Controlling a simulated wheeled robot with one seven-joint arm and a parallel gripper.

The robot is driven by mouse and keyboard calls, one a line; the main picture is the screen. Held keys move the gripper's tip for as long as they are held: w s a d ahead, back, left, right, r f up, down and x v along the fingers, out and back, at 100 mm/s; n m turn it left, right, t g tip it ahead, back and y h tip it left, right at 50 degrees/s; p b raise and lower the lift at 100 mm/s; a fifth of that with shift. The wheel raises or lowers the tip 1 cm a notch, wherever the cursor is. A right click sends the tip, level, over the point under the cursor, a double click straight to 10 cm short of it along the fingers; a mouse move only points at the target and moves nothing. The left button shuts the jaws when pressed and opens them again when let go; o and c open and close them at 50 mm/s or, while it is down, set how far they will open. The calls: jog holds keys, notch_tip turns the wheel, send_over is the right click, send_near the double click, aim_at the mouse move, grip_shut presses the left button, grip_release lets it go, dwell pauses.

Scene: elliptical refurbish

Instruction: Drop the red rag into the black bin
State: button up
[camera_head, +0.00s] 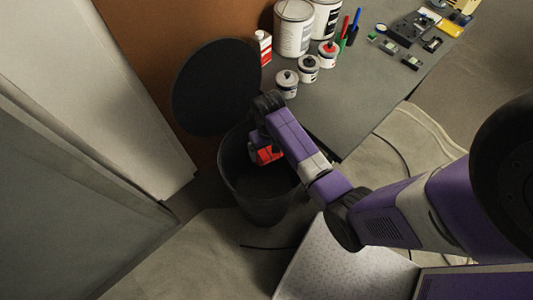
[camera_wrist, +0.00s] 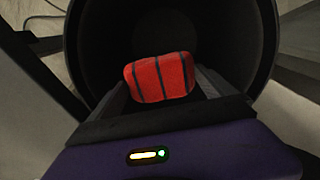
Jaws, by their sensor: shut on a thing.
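The red rag (camera_wrist: 160,78) has dark stripes and sits between the two fingers of my gripper (camera_wrist: 162,88) in the wrist view. My gripper is shut on it. In the head view the rag (camera_head: 266,155) shows as a red patch below my wrist, over the mouth of the black bin. My arm hides part of it there. The black bin (camera_head: 257,208) stands on the floor with its round lid (camera_head: 216,86) raised at the back. In the wrist view the bin's dark inside (camera_wrist: 215,35) surrounds the rag. How deep the rag hangs is hard to tell.
A grey table (camera_head: 350,112) beside the bin holds white cans (camera_head: 294,28), small jars (camera_head: 287,83), a red-and-white bottle (camera_head: 263,48), pens and small parts. A pale cabinet (camera_head: 70,200) stands at the left. A brown panel (camera_head: 150,60) is behind the bin.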

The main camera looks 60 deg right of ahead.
jog(key=o, duration=1)
jog(key=shift+c, duration=0.2)
jog(key=shift+r, duration=0.15)
notch_tip(320, 180, up, 8)
jog(key=shift+f, duration=0.2)
